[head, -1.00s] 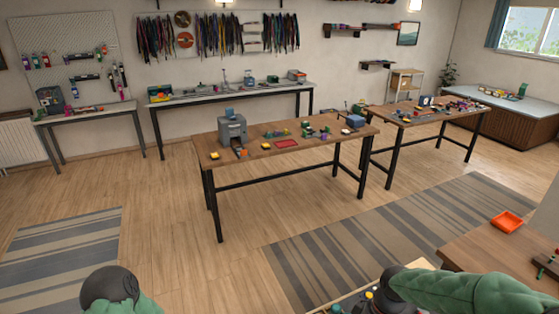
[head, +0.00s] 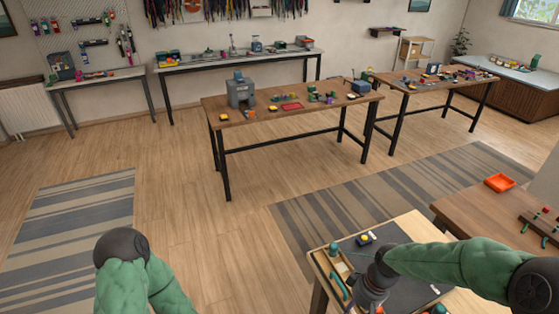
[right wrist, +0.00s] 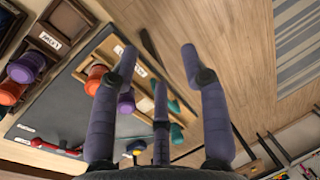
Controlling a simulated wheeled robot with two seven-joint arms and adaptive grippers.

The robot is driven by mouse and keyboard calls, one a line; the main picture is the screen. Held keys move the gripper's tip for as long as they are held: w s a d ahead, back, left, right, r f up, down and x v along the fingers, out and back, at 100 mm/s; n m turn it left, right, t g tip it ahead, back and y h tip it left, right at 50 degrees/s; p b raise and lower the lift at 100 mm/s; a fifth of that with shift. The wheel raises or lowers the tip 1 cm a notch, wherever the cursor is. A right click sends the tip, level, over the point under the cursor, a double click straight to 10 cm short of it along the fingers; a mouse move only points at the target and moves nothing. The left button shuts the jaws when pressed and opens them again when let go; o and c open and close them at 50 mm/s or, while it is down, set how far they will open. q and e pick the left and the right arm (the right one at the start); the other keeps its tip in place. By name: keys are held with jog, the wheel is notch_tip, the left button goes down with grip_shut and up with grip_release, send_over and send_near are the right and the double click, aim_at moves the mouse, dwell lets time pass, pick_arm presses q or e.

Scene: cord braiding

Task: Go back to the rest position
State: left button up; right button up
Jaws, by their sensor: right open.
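In the head view my right arm reaches in from the right. My right gripper (head: 369,298) hangs over the left part of a small wooden table (head: 415,228), partly cut by the bottom edge. In the right wrist view its purple fingers (right wrist: 160,62) are spread apart with nothing held between them. Behind them are an orange-red spool (right wrist: 96,78), a purple spool (right wrist: 126,102) and a labelled wooden holder (right wrist: 103,45) on a dark mat (right wrist: 58,108). My left arm shows at the lower left of the head view, its gripper out of frame.
A brown table (head: 480,205) with an orange tray (head: 499,183) stands at the right. A workbench (head: 300,107) with a grey machine (head: 240,91) stands farther off.

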jog(key=s+a+f+m+b, duration=0.1)
jog(key=s+a+f+m, duration=0.2)
jog(key=f, duration=0.8)
jog(key=s+a+f+m+t+y+b, duration=0.1)
jog(key=s+a+f+m, duration=0.2)
jog(key=s+a+f, duration=0.4)
notch_tip(320, 180, down, 5)
jog(key=shift+s+a+f+y+b, duration=0.15)
jog(key=shift+s+a+y+b, duration=0.2)
jog(key=shift+a, duration=0.2)
